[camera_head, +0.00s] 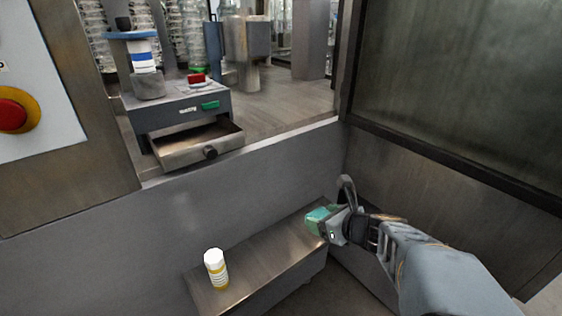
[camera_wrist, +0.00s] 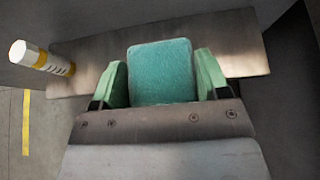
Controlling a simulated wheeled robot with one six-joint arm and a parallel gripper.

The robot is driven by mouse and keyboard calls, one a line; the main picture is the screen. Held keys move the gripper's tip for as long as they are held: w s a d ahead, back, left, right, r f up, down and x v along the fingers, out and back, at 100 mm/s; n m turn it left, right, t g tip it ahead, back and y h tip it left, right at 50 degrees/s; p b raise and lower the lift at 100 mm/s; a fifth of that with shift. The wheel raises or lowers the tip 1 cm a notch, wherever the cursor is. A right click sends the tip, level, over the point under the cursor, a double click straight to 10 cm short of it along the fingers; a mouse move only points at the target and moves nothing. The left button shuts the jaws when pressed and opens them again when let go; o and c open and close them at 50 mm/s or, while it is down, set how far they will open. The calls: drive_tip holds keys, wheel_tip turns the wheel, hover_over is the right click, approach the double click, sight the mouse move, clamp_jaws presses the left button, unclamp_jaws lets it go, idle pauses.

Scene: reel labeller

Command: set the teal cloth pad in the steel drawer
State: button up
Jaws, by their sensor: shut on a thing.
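The teal cloth pad (camera_wrist: 160,72) sits between the two green fingers of my gripper (camera_wrist: 162,80) in the wrist view. My gripper is shut on it. In the head view my gripper (camera_head: 322,220) and the pad (camera_head: 314,217) are over the right end of a low steel shelf. I cannot tell the gap to the shelf. The steel drawer (camera_head: 198,146) is pulled open, below a grey box at the upper left, with a dark round knob on its front. The part of its inside that I see looks empty.
A white-capped bottle with a yellow band (camera_head: 216,268) stands on the left of the shelf (camera_head: 262,262). A labelled reel column (camera_head: 144,60) and a red block (camera_head: 196,78) are on the grey box (camera_head: 180,108). A window frame (camera_head: 450,165) bounds the right.

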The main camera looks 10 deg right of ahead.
idle(0.3)
drive_tip(key=w+a+r+p, duration=0.2)
drive_tip(key=w+r+p, duration=0.3)
drive_tip(key=p, duration=0.6)
drive_tip(key=w+a+r+m+h+p, duration=0.1)
drive_tip(key=w+a+r+p, duration=0.1)
drive_tip(key=w+r+p, duration=0.3)
wheel_tip(320, 180, up, 3)
drive_tip(key=p, duration=0.5)
drive_tip(key=shift+w+a+r+t+h+p, duration=0.15)
drive_tip(key=shift+w+a+t+h+p, duration=0.1)
drive_tip(key=shift+t+h+p, duration=0.1)
drive_tip(key=shift+a, duration=0.1)
